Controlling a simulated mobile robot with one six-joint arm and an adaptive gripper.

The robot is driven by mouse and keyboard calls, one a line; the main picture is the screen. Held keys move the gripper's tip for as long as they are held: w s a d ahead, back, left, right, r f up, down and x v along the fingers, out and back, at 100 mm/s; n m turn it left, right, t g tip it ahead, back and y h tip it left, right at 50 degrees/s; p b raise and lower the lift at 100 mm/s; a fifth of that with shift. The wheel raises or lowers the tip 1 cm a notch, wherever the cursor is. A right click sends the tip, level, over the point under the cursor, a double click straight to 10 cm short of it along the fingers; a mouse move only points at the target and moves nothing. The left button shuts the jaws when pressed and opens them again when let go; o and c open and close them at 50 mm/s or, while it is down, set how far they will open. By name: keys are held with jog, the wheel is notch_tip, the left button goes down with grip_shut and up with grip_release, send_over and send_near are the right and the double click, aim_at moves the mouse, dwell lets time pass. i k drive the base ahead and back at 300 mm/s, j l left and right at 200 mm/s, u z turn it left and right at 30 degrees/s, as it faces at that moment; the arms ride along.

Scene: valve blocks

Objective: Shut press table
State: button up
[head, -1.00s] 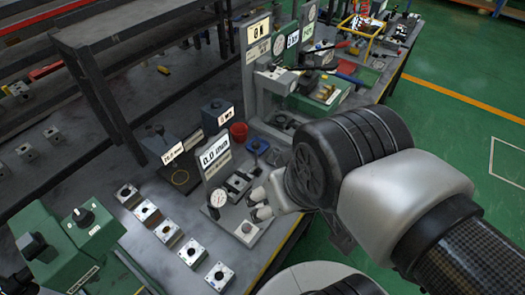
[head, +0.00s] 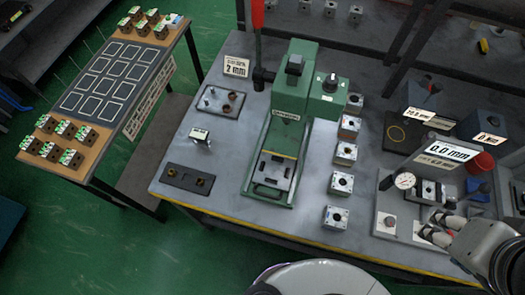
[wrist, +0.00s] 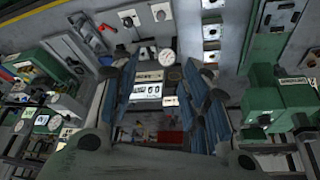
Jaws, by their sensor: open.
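The green press (head: 292,110) stands on the grey bench in the middle of the head view. A lever with a red handle (head: 258,15) rises at its left. Its low green table (head: 275,170), with dark fittings on top, reaches toward the bench's front edge. I cannot tell how far out the table sits. My gripper (head: 437,233) is open and empty at the right, beside the dial gauge stand and well apart from the press. In the wrist view my gripper (wrist: 166,98) has its fingers spread on both sides of the gauge stand.
The dial gauge (head: 404,181) and the 0.0 mm display (head: 443,151) are close to my gripper. Several square valve blocks (head: 341,184) stand in a row between press and gauge. A dark plate (head: 188,179) lies left of the press. A separate wooden-topped table (head: 92,165) stands farther left.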

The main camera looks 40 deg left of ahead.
aim_at(275, 172)
jog(key=k+j+u, duration=0.1)
jog(key=u, duration=0.35)
jog(key=j+u, duration=0.15)
jog(key=u, duration=0.3)
jog(key=k+j+u, duration=0.1)
jog(key=u, duration=0.4)
jog(key=j, duration=1.1)
jog(key=i+z, duration=0.05)
